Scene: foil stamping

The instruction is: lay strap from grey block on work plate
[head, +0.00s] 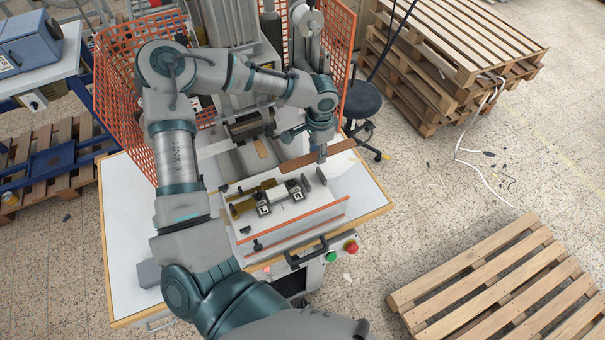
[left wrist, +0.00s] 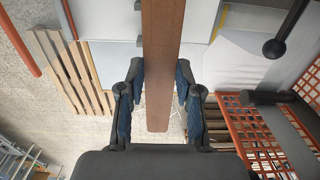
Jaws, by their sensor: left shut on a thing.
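A brown strap (head: 328,153) is held by my left gripper (head: 321,157), over the right side of the machine table. In the left wrist view the strap (left wrist: 161,60) runs lengthwise between the two fingers of the left gripper (left wrist: 158,100), and one end sticks out past them. A grey block (head: 148,273) sits at the table's front left with no strap seen on it. A flat grey plate (head: 237,164) lies under the press, left of the strap; I take it for the work plate. The strap is apart from it. My right gripper is not in view.
A fixture with parts marked L (head: 263,209) and R (head: 297,195) stands in front of the press. Orange mesh guards (head: 341,45) flank the press. A red button (head: 351,247) and a black handle (head: 307,256) are at the front edge. The table's left side is clear.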

